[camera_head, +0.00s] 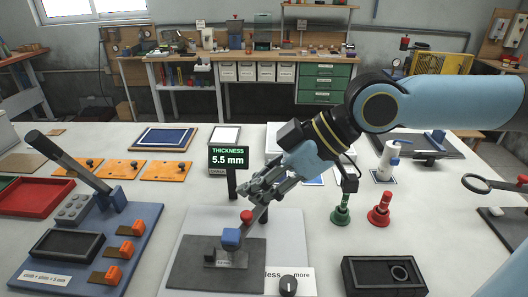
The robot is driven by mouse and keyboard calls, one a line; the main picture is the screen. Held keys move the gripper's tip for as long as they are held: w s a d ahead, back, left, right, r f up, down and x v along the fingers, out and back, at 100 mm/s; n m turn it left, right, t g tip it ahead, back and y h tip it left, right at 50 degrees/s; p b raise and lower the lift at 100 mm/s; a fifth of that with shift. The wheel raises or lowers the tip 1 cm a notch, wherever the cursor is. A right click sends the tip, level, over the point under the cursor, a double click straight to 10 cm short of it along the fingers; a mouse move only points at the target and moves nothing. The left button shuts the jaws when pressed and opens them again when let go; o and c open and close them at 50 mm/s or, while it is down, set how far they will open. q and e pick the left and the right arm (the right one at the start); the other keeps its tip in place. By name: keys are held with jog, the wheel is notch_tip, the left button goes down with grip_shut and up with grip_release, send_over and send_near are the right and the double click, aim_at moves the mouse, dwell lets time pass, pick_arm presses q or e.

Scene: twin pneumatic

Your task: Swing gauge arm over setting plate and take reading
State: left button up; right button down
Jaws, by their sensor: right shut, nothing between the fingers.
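The gauge display (229,158) stands on a dark post in the middle of the table and reads "THICKNESS 5.5 mm". A grey gauge arm with a blue head (231,238) and a red ball knob (247,216) reaches over a dark grey plate (190,270). The head is just above a small labelled dark block (224,259) on that plate; whether they touch is unclear. My right gripper (257,197) is shut and empty, just above and behind the red knob, partly covering the gauge arm. My left gripper is out of view.
A blue fixture (140,235) with a long lever (70,162) and orange blocks stands at left, near a red tray (32,198). Green (341,212) and red (380,212) stands are at right. A black box (384,277) is in front; a dark knob (288,286) sits on a label.

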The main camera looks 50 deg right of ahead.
jog(key=shift+p+v, duration=0.45)
jog(key=shift+v, duration=0.4)
dwell(0.4)
